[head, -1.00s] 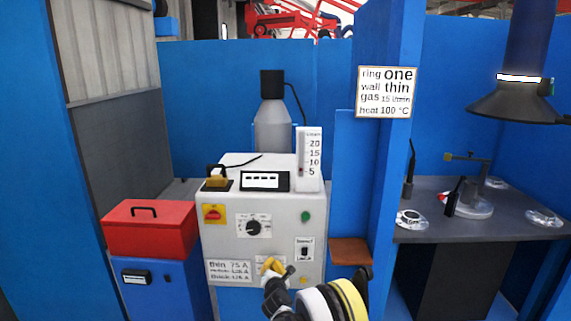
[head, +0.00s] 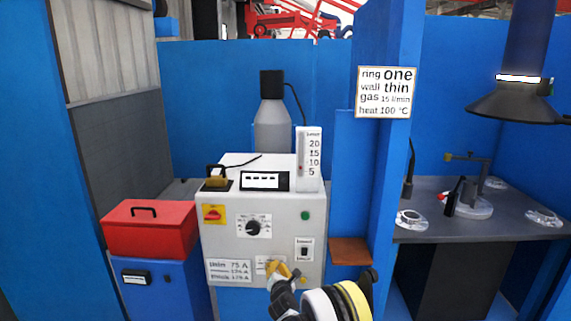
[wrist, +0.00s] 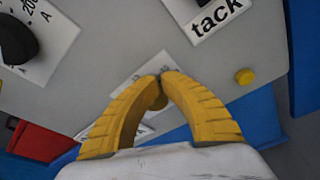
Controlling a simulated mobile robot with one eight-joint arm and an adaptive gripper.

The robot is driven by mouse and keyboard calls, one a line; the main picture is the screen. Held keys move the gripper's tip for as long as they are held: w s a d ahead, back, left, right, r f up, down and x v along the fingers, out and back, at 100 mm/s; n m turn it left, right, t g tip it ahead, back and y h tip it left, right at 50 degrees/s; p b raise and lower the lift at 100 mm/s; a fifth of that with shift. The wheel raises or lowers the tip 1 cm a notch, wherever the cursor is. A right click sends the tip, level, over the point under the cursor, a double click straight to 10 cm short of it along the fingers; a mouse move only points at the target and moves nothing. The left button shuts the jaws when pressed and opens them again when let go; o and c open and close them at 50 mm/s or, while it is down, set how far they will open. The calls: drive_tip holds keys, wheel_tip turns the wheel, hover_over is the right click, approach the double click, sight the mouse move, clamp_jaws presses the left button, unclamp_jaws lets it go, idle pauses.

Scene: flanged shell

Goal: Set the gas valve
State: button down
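The grey welding machine (head: 240,213) stands ahead with dials and labels on its front panel. My gripper (head: 272,266) is at the lower right of that panel, over a white label (wrist: 130,75). In the wrist view its yellow fingers (wrist: 160,75) arch together at the tips. A small brownish knob (wrist: 158,101), which looks like the gas valve, shows between them, mostly hidden. The flow gauge (head: 309,158) on top is marked 5 to 20, with a small red mark between about 5 and 10. A sign (head: 386,92) reads gas 15 l/min.
A black dial (head: 253,228), a red switch (head: 213,214) and a tack switch (head: 304,250) are on the panel. A yellow button (wrist: 245,76) is right of my fingers. A red box (head: 150,230) stands left; a dark workbench (head: 470,225) is right, past a blue partition.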

drive_tip(key=shift+d, duration=0.1)
idle(0.3)
approach(271, 259)
drive_tip(key=shift+w+d+f, duration=0.15)
drive_tip(key=shift+d+f, duration=0.45)
drive_tip(key=shift+f, duration=0.05)
drive_tip(key=shift+w+d+f, duration=0.2)
drive_tip(key=shift+d+f, duration=0.4)
drive_tip(key=shift+f, duration=0.05)
drive_tip(key=shift+a, duration=0.1)
drive_tip(key=shift+w+a+r, duration=0.2)
drive_tip(key=shift+w+a, duration=0.25)
drive_tip(key=shift+w, duration=0.6)
drive_tip(key=shift+w+a+r, duration=0.2)
drive_tip(key=shift+w+a, duration=0.3)
drive_tip(key=shift+w, duration=0.5)
drive_tip(key=shift+w+a+r, duration=0.2)
drive_tip(key=shift+w+a, duration=0.25)
drive_tip(key=shift+w, duration=0.6)
drive_tip(key=shift+d+f, duration=0.25)
drive_tip(key=shift+d, duration=0.25)
